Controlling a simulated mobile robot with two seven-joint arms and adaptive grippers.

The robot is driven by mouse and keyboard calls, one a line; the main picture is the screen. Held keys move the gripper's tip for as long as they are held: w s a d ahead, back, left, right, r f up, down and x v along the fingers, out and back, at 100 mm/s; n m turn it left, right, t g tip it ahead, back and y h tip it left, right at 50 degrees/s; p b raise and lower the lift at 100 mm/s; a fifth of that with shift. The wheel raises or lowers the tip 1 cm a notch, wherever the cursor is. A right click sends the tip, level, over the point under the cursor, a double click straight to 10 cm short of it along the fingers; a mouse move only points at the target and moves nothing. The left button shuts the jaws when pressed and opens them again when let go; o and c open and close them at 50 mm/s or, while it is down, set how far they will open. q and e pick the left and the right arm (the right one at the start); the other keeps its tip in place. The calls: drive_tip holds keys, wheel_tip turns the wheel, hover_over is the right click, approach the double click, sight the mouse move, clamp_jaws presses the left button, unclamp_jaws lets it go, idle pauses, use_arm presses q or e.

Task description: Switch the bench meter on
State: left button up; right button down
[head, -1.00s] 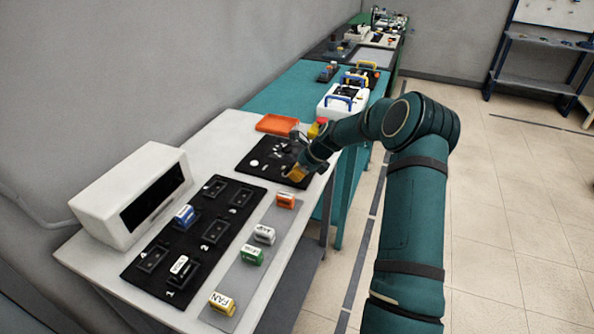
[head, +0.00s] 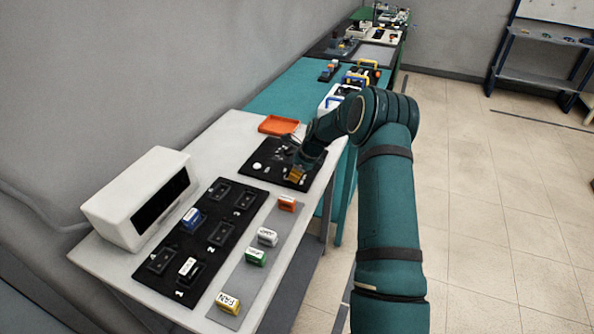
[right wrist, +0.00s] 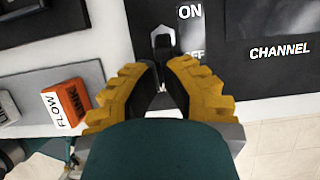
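A black panel (head: 265,177) with white marks and dials lies on the white bench, in the middle of the head view. My right gripper (head: 295,172), with yellow fingers, is low over its near right part. In the right wrist view the fingers (right wrist: 162,78) are close together with a narrow gap. A small metal-and-black switch (right wrist: 163,40) stands just beyond their tips, beside the words ON and OFF. OFF is partly covered by a finger. Whether the fingers touch the switch, I cannot tell. My left gripper is out of view.
A white box with a dark screen (head: 160,205) stands at the left. A black board (head: 233,228) with numbered sockets and a grey strip (head: 250,279) of labelled blocks lie nearer. An orange tray (head: 278,125) is behind the panel. An orange FLOW block (right wrist: 68,103) shows at the wrist view's left.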

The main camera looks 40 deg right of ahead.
sight(290, 171)
drive_tip(key=shift+w+a+r+g+h+p, duration=0.25)
drive_tip(key=shift+g+p, duration=0.45)
drive_tip(key=shift+p, duration=0.5)
drive_tip(key=shift+w+r+h+p, duration=0.1)
drive_tip(key=shift+w+h+p, duration=0.05)
drive_tip(key=shift+h+p, duration=0.15)
drive_tip(key=shift+w+r+g+p, duration=0.1)
drive_tip(key=shift+w+g+p, duration=0.1)
drive_tip(key=shift+g+p, duration=0.5)
drive_tip(key=shift+w+a+r+g+h, duration=0.1)
drive_tip(key=shift+w+a+g+h, duration=0.05)
drive_tip(key=shift+g+h, duration=0.35)
drive_tip(key=shift+w, duration=0.1)
drive_tip(key=shift+r, duration=0.15)
drive_tip(key=shift+r+p, duration=0.45)
drive_tip(key=shift+r, duration=0.3)
